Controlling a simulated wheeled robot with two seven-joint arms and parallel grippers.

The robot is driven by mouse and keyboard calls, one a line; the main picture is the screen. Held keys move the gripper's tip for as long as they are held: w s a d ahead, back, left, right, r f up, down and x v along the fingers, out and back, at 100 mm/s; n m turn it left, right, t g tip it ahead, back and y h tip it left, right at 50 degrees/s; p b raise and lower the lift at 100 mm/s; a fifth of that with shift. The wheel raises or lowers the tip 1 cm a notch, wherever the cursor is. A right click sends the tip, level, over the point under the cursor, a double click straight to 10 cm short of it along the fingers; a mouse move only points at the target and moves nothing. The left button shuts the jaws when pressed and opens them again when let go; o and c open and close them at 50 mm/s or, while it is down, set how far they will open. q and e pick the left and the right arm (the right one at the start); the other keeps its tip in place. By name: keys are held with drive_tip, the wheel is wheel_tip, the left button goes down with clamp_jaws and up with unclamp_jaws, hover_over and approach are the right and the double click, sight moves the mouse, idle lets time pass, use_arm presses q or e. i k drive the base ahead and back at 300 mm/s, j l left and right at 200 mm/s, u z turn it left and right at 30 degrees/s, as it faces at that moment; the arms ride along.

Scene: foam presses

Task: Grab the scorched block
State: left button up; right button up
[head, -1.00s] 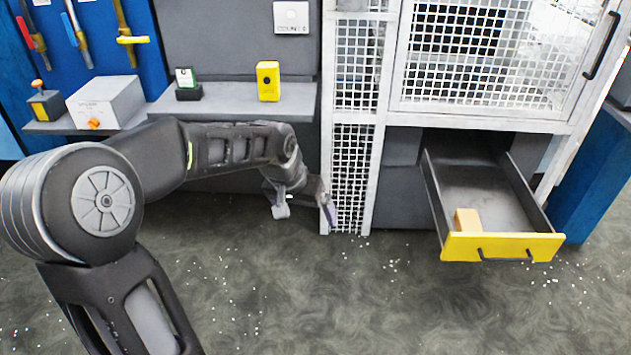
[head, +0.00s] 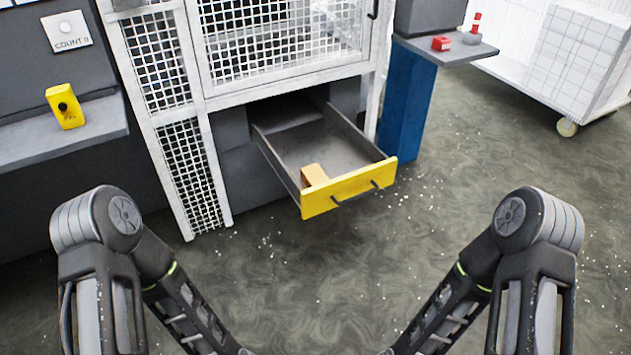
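A tan-orange block (head: 314,174) lies in the open drawer (head: 349,186), against the inside of its yellow front and toward the left side. It is the only block I see; I cannot make out scorch marks at this size. The drawer is pulled out beneath the mesh cage of the press. Both my arms reach down toward the bottom edge of the head view, short of the drawer. My two grippers are below the frame and do not show.
A shelf (head: 62,132) with a yellow box (head: 65,106) stands at the left. A small shelf at the right (head: 446,50) bears a red item (head: 441,43). A white cart (head: 590,60) stands at the far right. The speckled floor before the drawer is clear.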

sight(313, 175)
drive_tip(key=i+l, duration=0.25)
drive_tip(key=i+l+u, duration=0.1)
drive_tip(key=l, duration=0.35)
drive_tip(key=i+l, duration=0.55)
drive_tip(key=l, duration=0.15)
drive_tip(key=i+l+u, duration=0.1)
drive_tip(key=l, duration=0.25)
drive_tip(key=i+l, duration=0.35)
drive_tip(key=i+l+u, duration=0.1)
drive_tip(key=l, duration=0.3)
drive_tip(key=i, duration=0.1)
